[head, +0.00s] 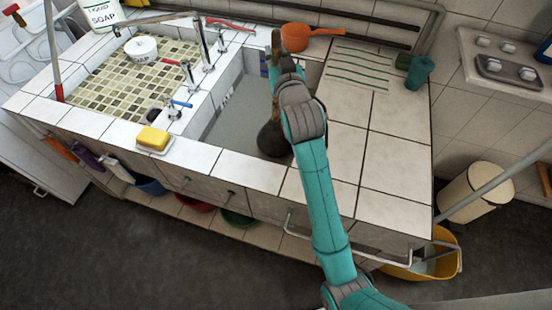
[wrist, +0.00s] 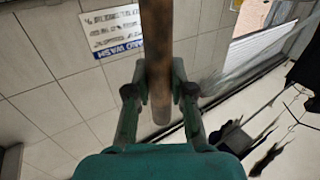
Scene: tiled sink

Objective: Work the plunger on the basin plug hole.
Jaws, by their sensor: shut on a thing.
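The plunger's dark rubber cup (head: 272,140) is in the right-hand basin (head: 236,112), near its front right corner. The basin looks grey inside, perhaps with water in it. The plug hole does not show, so I cannot tell whether the cup covers it. My arm hides much of the plunger in the head view. In the wrist view the brown wooden handle (wrist: 156,45) runs between the two fingers of my gripper (wrist: 158,92). My gripper is shut on this handle, above the basin.
Taps (head: 202,45) stand left of the basin. A yellow sponge (head: 153,138) lies on the front left rim. An orange pan (head: 296,36) sits behind, and teal cups (head: 420,72) stand at the back right. The right tiled counter (head: 385,150) is mostly clear.

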